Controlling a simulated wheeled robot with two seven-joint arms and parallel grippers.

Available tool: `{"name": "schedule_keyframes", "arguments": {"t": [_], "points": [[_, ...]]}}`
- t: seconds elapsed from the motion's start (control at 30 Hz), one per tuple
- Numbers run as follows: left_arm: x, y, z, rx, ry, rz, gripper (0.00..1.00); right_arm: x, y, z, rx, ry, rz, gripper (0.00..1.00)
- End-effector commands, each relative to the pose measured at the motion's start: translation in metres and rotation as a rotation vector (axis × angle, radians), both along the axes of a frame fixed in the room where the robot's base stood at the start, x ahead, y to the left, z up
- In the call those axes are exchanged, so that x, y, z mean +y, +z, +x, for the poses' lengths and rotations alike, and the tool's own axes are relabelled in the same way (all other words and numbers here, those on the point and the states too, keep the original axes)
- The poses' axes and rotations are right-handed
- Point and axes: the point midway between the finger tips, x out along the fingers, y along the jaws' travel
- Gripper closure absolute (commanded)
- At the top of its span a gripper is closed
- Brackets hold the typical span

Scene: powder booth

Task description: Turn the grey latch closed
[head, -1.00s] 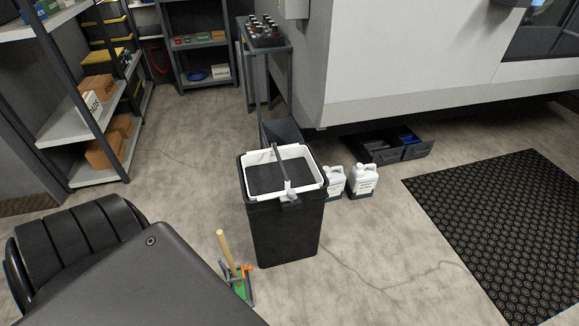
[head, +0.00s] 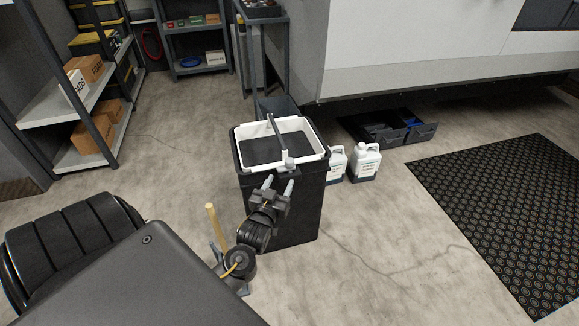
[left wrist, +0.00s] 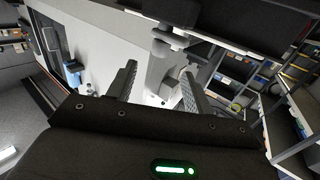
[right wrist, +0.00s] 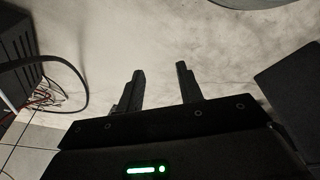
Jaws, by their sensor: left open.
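A black bin (head: 285,222) with a white rim stands on the floor in the head view. A grey latch (head: 288,162) with a long bar sits at the front of the rim, and the bar reaches back across the bin's opening. My left gripper (head: 278,182) is open just below and in front of the latch, its fingers pointing up toward the rim. In the left wrist view, a grey part that looks like the latch (left wrist: 160,66) shows between the two fingers, with a gap to each. My right gripper (right wrist: 160,71) is open and empty above bare floor.
Two white jugs (head: 364,162) stand right of the bin. A stick (head: 216,227) stands upright close to my left forearm. A dark trolley (head: 265,60) is behind the bin, shelves (head: 90,150) are at left, and a black mat (head: 495,220) is at right.

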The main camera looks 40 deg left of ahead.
Motion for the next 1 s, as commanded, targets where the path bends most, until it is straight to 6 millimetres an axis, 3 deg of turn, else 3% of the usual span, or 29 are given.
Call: {"name": "schedule_keyframes", "arguments": {"t": [0.27, 0.7, 1.0], "points": [[0.004, 0.007, 0.008, -0.019, 0.004, 0.001, 0.49, 0.000, 0.005, 0.001, -0.004, 0.000, 0.000, 0.64], [0.032, 0.006, 0.079, -0.017, 0.003, 0.001, 0.49, 0.000, 0.020, 0.002, -0.016, -0.002, 0.001, 0.64], [0.040, 0.006, 0.100, -0.015, 0.003, 0.000, 0.49, 0.000, 0.028, 0.003, -0.020, -0.003, 0.001, 0.64]]}}
